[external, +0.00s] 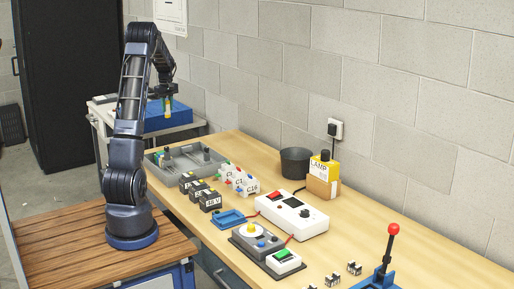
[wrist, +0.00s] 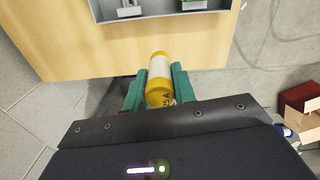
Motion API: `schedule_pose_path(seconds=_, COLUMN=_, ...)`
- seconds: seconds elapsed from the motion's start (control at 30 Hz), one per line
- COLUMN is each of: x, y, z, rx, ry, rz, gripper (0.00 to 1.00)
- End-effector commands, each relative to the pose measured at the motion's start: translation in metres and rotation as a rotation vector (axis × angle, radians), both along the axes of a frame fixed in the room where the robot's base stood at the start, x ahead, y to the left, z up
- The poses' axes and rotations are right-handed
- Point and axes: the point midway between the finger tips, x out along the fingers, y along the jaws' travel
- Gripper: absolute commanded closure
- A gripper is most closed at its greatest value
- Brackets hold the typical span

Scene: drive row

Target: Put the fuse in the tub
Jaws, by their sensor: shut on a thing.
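The fuse (wrist: 160,68) is a yellow cylinder with a white band and "25 A" printed on it. My gripper (wrist: 156,86) is shut on it, with one green finger on each side. In the external view my gripper (external: 168,104) hangs at the left end of the bench, in front of or over a blue box; the exact gap is unclear. A dark round open tub (external: 296,162) stands on the bench against the wall, well to the right of my gripper. Its inside is mostly hidden.
A grey tray (external: 158,160) with parts lies on the bench's left end. Black blocks (external: 210,200), a white device (external: 292,215) and a yellow lamp box (external: 323,171) stand nearby. A blue box (external: 180,121) sits on a cart behind. A red-knobbed lever (external: 393,229) rises front right.

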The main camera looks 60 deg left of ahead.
Motion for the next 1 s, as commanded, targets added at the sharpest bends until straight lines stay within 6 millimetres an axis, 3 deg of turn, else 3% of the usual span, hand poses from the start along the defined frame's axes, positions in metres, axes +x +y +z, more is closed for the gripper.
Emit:
schedule_pose_path(seconds=0.17, x=0.048, y=-0.03, z=0.0, rx=0.0, ry=0.0, rz=-0.126, gripper=0.98)
schedule_pose_path(seconds=0.47, x=0.15, y=-0.112, z=0.002, rx=0.002, ry=0.001, rz=-0.432, gripper=0.98)
schedule_pose_path(seconds=0.7, x=0.221, y=-0.191, z=0.003, rx=0.002, ry=0.002, rz=-0.673, gripper=0.98)
schedule_pose_path(seconds=1.0, x=0.293, y=-0.303, z=0.004, rx=0.002, ry=0.001, rz=-0.969, gripper=0.98)
